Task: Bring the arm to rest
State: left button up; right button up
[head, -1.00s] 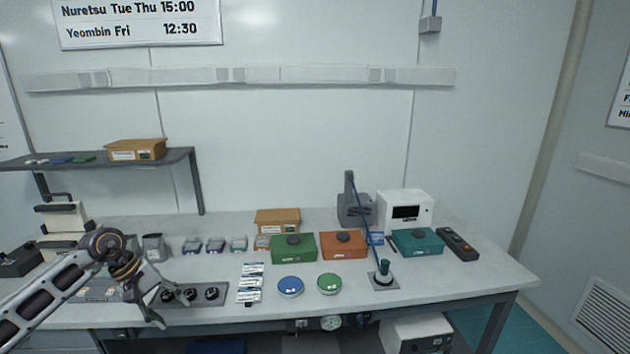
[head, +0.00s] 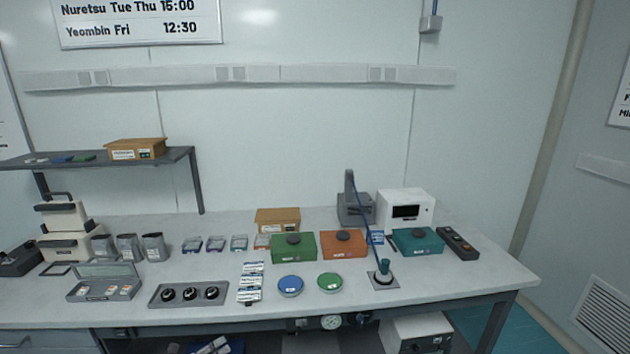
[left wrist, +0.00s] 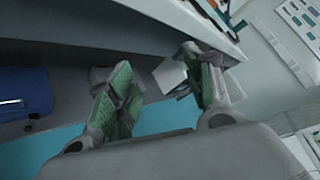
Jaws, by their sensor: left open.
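My left gripper (left wrist: 160,92) shows in the left wrist view with its two green-padded fingers spread apart and nothing between them. It hangs below the table edge, beside the underside of the bench. My right gripper is in neither view.
The table (head: 440,285) holds a black-knobbed tray (head: 188,304), an open grey case (head: 75,291), green (head: 293,250), orange (head: 343,246) and teal boxes (head: 417,243), and blue (head: 290,286) and green discs (head: 329,283). A blue item (left wrist: 25,92) lies under the bench.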

pick_arm(q)
jog(key=s+a+f+n+g+y, duration=0.15)
jog(key=s+f+n+y, duration=0.25)
jog(key=s+f+n, duration=0.9)
jog(key=s+a+f+n+g+y, duration=0.15)
jog(key=s+f+n+y, duration=0.55)
jog(key=f, duration=1)
jog(key=s+d+f+n+g, duration=0.2)
jog(key=s+f+n, duration=0.1)
jog(key=s, duration=0.8)
jog(key=s+d+f+n+g+h, duration=0.1)
jog(key=s+d+f+n+g, duration=0.2)
jog(key=s, duration=0.9)
jog(key=s+d+f+n+g, duration=0.3)
jog(key=s+f, duration=0.3)
jog(key=s, duration=0.6)
jog(key=shift+s+f+n, duration=0.15)
jog(key=shift+f+n, duration=0.25)
jog(key=shift+n, duration=0.2)
